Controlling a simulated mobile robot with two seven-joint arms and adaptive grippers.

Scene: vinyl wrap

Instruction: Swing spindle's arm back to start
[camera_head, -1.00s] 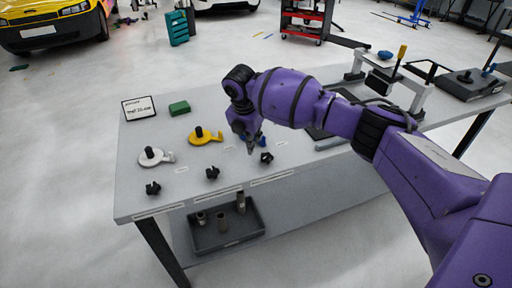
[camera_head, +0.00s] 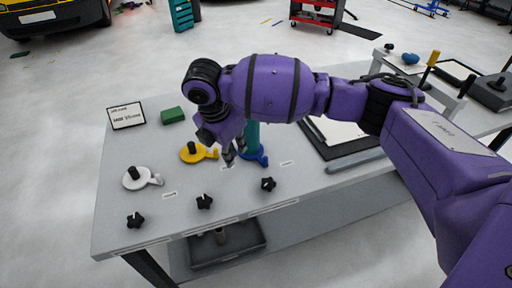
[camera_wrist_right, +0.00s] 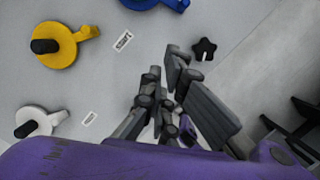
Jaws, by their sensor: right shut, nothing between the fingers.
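Three spindle pieces stand in a row on the grey table: a white one (camera_head: 137,181), a yellow one (camera_head: 191,156) and a blue one (camera_head: 262,160). Each has a short arm on its disc. A teal cylinder (camera_head: 253,138) rises at the blue one, partly behind my right gripper. My right gripper (camera_head: 234,157) is shut and empty, above the table between the yellow and blue pieces. In the wrist view, its fingers (camera_wrist_right: 160,105) are clear of the yellow piece (camera_wrist_right: 60,45), the white piece (camera_wrist_right: 38,120) and the blue piece (camera_wrist_right: 150,3). My left gripper is not in view.
Several black star knobs (camera_head: 204,202) lie along the table's front. A green block (camera_head: 172,115) and a small sign (camera_head: 126,116) are at the back left. A black-framed pad (camera_head: 335,138) lies to the right. A dark bin (camera_head: 228,252) sits below the table.

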